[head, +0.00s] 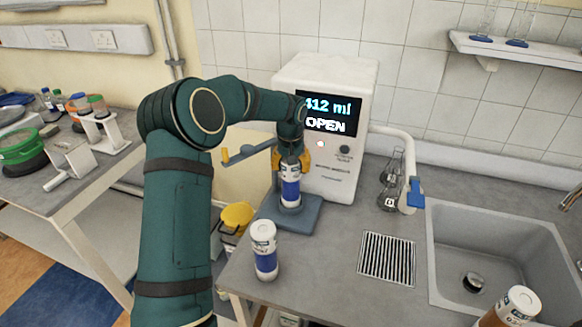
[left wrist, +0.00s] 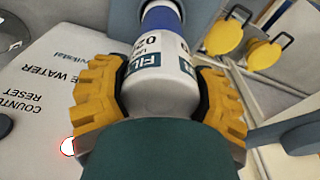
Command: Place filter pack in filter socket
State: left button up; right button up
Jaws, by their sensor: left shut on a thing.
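The filter pack (head: 290,188) is a white cylinder with a blue band, standing upright at the blue-grey socket base (head: 305,214) in front of the white water machine (head: 340,80). My left gripper (head: 291,163), with yellow fingers, is shut around its upper part. In the left wrist view the filter pack (left wrist: 160,70) sits between both yellow fingers. Its lower end meets the socket area, but I cannot tell whether it is fully seated. The machine's display (head: 328,114) reads "412 ml" and "OPEN". My right gripper does not show.
A similar white and blue bottle (head: 264,250) stands at the counter's front left. A blue-grey lever arm (head: 248,153) sticks out left of the machine. A flask (head: 391,182), a drain grille (head: 387,259) and a sink (head: 500,240) lie to the right. A brown bottle (head: 512,308) stands at lower right.

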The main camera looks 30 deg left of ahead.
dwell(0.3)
pick_arm(q)
jog(key=shift+f, duration=0.2)
jog(key=o, duration=1.4)
jog(key=r, duration=0.8)
jog(key=s+r, duration=0.1)
jog(key=r, duration=0.3)
jog(key=shift+s+d+r+p, duration=0.1)
jog(key=shift+d+r+p, duration=0.05)
jog(key=shift+d+p, duration=0.2)
